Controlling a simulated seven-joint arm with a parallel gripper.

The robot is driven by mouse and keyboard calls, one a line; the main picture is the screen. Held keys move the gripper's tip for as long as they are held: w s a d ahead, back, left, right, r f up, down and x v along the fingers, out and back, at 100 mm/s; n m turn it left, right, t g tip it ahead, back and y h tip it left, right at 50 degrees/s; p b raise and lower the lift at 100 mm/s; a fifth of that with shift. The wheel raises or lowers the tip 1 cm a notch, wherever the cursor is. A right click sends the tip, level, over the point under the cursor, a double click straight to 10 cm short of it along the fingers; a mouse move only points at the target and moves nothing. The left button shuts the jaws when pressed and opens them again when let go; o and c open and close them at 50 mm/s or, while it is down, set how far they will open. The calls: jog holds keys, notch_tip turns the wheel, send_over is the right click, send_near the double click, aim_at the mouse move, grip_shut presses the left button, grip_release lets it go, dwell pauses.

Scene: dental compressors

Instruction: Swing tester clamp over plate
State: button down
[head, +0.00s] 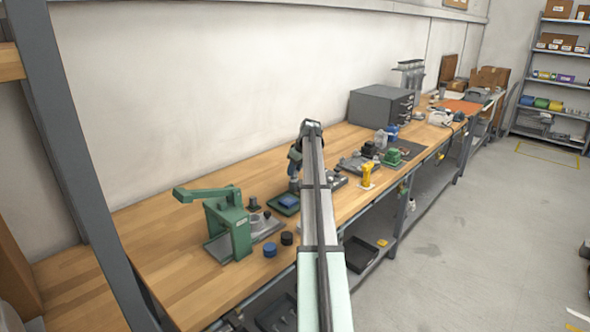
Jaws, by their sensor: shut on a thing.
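My gripper (294,184) hangs down at the bend of my arm, just left of the long arm link, low over the bench. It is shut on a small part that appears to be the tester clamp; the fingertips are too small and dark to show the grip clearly. A grey metal fixture, likely the tester with its plate (336,181), shows just right of my arm link. The link hides its left part, so I cannot tell the clamp's angle or whether it lies over the plate.
A green lever press (229,222) stands at left, with dark and blue round parts (270,250) before it. A green tray (284,204) lies near my gripper. A yellow tool (367,174), a grey fixture and a green device (393,157) stand right.

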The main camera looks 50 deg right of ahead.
jog(key=shift+m, duration=0.3)
jog(key=m+h, duration=0.1)
jog(key=m, duration=0.2)
jog(key=shift+a+m+h, duration=0.15)
jog(key=shift+m+h, duration=0.15)
jog(key=m, duration=0.2)
jog(key=m+g+h, duration=0.1)
jog(key=m, duration=0.1)
jog(key=shift+w+h, duration=0.1)
jog(key=shift+h, duration=0.2)
jog(key=m+g, duration=0.1)
jog(key=m, duration=0.2)
jog(key=m+h, duration=0.1)
jog(key=m, duration=0.1)
jog(key=shift+w+a+m+g, duration=0.1)
jog(key=shift+w+m+g, duration=0.1)
jog(key=shift+m+g, duration=1)
jog(key=shift+m, duration=1.1)
jog(key=c, duration=0.8)
grip_release()
jog(key=shift+o, duration=0.2)
jog(key=shift+a+r, duration=0.1)
